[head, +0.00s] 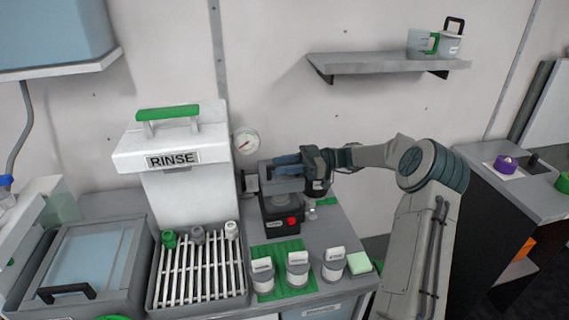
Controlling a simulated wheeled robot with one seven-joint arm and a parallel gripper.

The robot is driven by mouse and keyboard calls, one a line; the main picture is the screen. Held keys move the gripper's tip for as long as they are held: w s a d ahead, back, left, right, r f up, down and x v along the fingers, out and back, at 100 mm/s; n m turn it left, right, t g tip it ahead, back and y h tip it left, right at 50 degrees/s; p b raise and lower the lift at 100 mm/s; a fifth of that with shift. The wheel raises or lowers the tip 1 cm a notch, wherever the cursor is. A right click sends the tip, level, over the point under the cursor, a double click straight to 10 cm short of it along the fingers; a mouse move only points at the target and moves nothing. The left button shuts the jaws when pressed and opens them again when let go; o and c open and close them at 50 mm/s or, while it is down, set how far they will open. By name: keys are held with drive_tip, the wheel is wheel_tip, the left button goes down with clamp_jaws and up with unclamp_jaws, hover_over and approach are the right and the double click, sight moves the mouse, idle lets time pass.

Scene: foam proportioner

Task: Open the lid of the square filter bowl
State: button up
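A squat dark square unit (281,214) with a grey upper part, a small label and a red button stands at the back of the counter; it looks like the square filter bowl. Its grey top (281,184) appears level and closed. My gripper (288,160) reaches in from the right, at the top of this unit. A blue bar shows there, and I cannot tell whether it is a lid handle or my finger. The gap between my fingers is hidden, and contact is unclear.
A white RINSE station (171,155) with a green handle and a slatted rack (203,270) stand left. A box with a blue-tinted lid (88,262) is farther left. Several labelled containers (297,268) stand in front, beside a pale green block (359,263). A shelf (385,62) hangs above.

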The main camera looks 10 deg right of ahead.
clamp_jaws()
drive_tip(key=shift+w+r, duration=0.15)
drive_tip(key=shift+w+r+m+b, duration=0.3)
drive_tip(key=shift+w+r+m, duration=0.25)
drive_tip(key=shift+m, duration=0.25)
drive_tip(key=w+r+m+p, duration=0.1)
drive_tip(key=w+m, duration=0.1)
drive_tip(key=w+r+m, duration=0.1)
drive_tip(key=w+m, duration=0.1)
drive_tip(key=w, duration=0.1)
drive_tip(key=w+r+m+p, duration=0.1)
drive_tip(key=w+r+m, duration=0.1)
drive_tip(key=m, duration=0.1)
drive_tip(key=shift+w+p, duration=0.2)
drive_tip(key=shift+p, duration=0.1)
drive_tip(key=shift+w+f+m+p, duration=0.15)
drive_tip(key=shift+w+m+p, duration=1.5)
drive_tip(key=shift+w, duration=0.2)
